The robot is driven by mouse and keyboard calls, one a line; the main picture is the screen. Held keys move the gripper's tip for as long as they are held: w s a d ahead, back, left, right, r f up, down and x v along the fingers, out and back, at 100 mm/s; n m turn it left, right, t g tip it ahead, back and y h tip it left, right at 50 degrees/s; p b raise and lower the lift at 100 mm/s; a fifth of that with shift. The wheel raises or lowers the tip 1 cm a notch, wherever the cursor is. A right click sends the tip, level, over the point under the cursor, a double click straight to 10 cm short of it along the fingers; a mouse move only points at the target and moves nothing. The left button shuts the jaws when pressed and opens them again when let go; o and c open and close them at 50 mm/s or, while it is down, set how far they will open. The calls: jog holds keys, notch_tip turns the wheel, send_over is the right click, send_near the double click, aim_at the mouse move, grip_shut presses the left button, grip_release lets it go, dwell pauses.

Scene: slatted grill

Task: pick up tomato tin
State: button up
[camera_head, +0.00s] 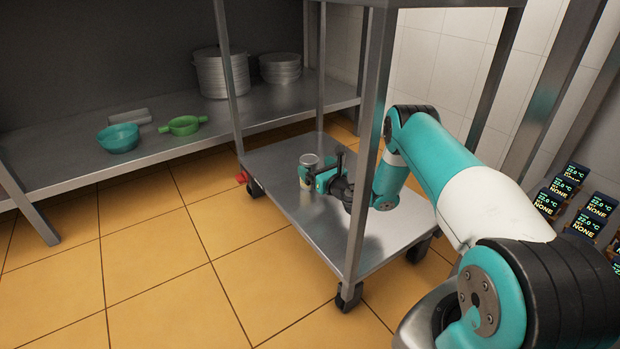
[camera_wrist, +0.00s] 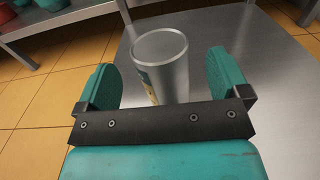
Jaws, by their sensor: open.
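The tomato tin (camera_head: 309,162) is a small metal can standing upright on the lower shelf of a wheeled metal cart (camera_head: 300,205). In the wrist view the tin (camera_wrist: 163,62) has a grey lid and side, with a bit of a coloured label at its lower left. My gripper (camera_head: 316,177) is open, with a teal finger on each side of the tin. In the wrist view the gripper (camera_wrist: 164,82) has a visible gap on the right between finger and tin. The tin's lower part is hidden behind the gripper's dark bar.
The cart's upright post (camera_head: 368,140) stands close in front of my arm, and its upper shelf (camera_head: 440,3) is overhead. The shelf around the tin is clear.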

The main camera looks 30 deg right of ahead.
aim_at(309, 161)
jog(key=w+b, duration=0.2)
jog(key=w, duration=0.1)
jog(key=shift+w+a+f, duration=0.1)
jog(key=shift+w+f, duration=0.1)
jog(key=shift+w, duration=0.1)
jog(key=shift+w+r, duration=0.1)
jog(key=shift+w, duration=0.2)
jog(key=shift+c, duration=0.2)
jog(key=c, duration=1.2)
notch_tip(309, 161, up, 10)
jog(key=p, duration=0.6)
jog(key=shift+r, duration=0.1)
jog(key=shift+c, duration=0.2)
jog(key=shift+p, duration=0.3)
